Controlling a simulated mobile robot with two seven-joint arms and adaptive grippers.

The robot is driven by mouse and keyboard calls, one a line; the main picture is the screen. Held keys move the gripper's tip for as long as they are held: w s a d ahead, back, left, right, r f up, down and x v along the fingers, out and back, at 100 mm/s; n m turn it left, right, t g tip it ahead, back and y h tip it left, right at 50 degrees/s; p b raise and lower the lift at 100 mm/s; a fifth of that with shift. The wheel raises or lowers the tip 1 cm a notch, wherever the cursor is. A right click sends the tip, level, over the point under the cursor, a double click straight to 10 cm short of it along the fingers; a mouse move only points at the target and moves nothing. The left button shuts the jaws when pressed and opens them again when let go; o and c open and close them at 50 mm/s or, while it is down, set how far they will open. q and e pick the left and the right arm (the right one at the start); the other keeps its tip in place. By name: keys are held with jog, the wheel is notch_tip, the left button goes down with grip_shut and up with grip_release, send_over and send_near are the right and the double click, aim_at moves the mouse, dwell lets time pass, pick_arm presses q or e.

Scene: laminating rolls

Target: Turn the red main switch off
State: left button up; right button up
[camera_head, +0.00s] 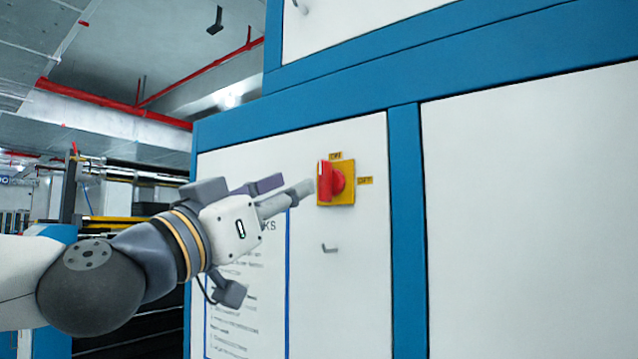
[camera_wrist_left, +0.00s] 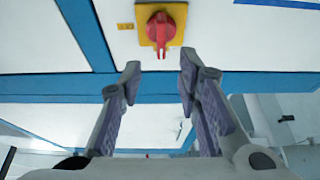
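The red main switch (camera_head: 325,181) is a rotary knob on a square yellow plate (camera_head: 347,196) on the white cabinet panel. Its handle stands upright, in line with the small label above the plate. Another label (camera_head: 365,181) sits to the right of the plate. My left gripper (camera_head: 296,189) is just left of the knob, fingers pointing toward it. In the left wrist view, the red switch (camera_wrist_left: 160,28) is at the top centre, beyond the two spread fingertips (camera_wrist_left: 159,70). The gap between them is empty, and they appear clear of the knob. My right gripper is not in view.
A small grey hook-like handle (camera_head: 330,249) is on the panel below the switch. A printed notice (camera_head: 245,310) is partly hidden behind my left arm. Blue frame strips (camera_head: 406,230) border the white panels. The panel right of them is bare.

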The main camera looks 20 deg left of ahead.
aim_at(320, 178)
pick_arm(q)
jog(key=x, duration=0.7)
jog(key=shift+w+f, duration=0.15)
jog(key=shift+w, duration=0.2)
jog(key=shift+c, duration=0.6)
grip_shut()
